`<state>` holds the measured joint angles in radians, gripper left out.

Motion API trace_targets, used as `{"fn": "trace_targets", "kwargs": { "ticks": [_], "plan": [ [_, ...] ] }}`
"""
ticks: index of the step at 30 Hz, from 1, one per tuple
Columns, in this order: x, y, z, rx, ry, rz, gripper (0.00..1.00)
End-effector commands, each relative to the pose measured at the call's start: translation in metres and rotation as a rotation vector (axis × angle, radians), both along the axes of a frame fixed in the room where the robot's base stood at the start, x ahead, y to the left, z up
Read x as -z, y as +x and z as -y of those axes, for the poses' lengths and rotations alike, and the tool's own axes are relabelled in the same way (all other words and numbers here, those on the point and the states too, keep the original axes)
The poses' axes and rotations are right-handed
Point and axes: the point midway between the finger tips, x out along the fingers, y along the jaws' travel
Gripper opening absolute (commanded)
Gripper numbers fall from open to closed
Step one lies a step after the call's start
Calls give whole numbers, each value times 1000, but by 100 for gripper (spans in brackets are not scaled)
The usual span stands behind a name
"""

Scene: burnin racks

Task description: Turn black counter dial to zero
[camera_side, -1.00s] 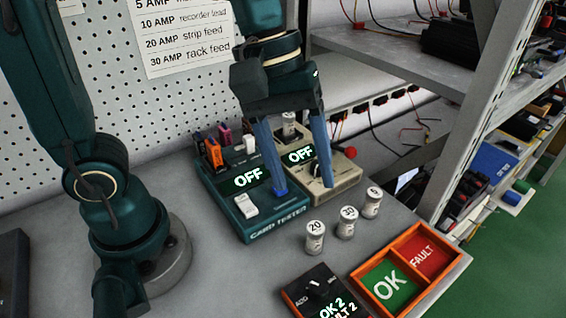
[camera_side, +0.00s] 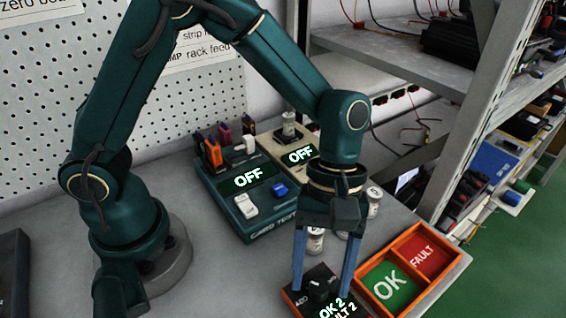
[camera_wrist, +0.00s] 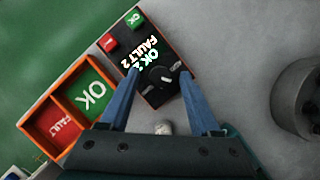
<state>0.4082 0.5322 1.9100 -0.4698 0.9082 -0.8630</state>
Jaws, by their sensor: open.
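The black counter box (camera_side: 333,299) stands at the front of the bench, its display reading OK 2 and FAULT 2. Its round black dial (camera_side: 319,289) is partly hidden between my fingers in the side view. In the wrist view the dial (camera_wrist: 161,77) shows with a light pointer mark, and a red and a green button sit at the box's far end. My gripper (camera_side: 322,290) is open, pointing down, its two blue fingers on either side of the dial. In the wrist view the fingertips (camera_wrist: 158,75) flank the box, and nothing is held between them.
An orange tray (camera_side: 437,283) with green OK and red FAULT sections stands right of the counter. Several small labelled cylinders stand behind my gripper, partly hidden. The teal card tester (camera_side: 262,231) and a beige unit (camera_side: 283,147), both showing OFF, stand farther back.

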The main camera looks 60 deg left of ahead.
Motion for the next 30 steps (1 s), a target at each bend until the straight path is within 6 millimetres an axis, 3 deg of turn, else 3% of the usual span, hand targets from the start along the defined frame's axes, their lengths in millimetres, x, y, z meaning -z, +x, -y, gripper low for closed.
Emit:
{"fn": "trace_targets", "kwargs": {
  "ticks": [9, 14, 15, 30],
  "plan": [
    [4, -1, 1, 1, 0, 2, 64],
    [3, -1, 1, 1, 0, 2, 3],
    [3, -1, 1, 1, 0, 2, 0],
    [3, 0, 1, 121, 0, 2, 0]
  ]
}}
